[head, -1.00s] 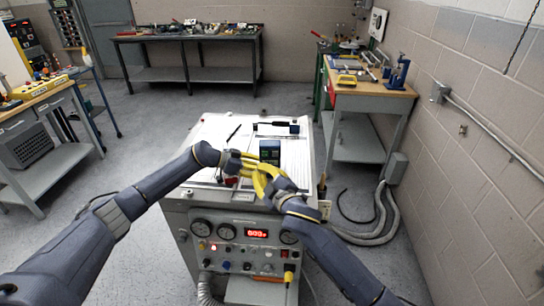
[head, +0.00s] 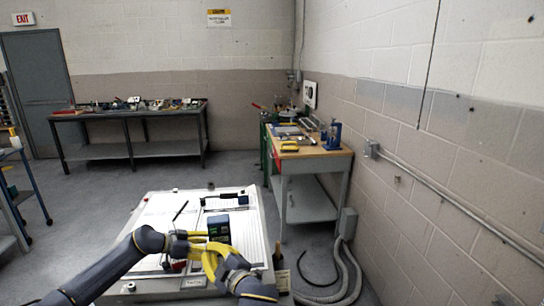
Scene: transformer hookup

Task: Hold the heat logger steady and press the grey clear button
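The heat logger appears to be the small dark blue box with a greenish face (head: 218,228), standing on the white top of the equipment cabinet (head: 160,207). My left gripper (head: 198,241) comes in from the left with yellow fingers just left of and in front of the box. My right gripper (head: 209,256) comes from the lower right, its yellow fingers just in front of the box and overlapping the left fingers in the picture. Whether either one touches the box cannot be told. The grey clear button cannot be made out at this size.
A dark pen-like rod (head: 180,210) and a dark-handled tool (head: 221,196) lie on the cabinet top. A small red item (head: 178,266) is by the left gripper. A wooden-topped bench (head: 305,152) stands behind at right, a dark bench (head: 130,113) at the back.

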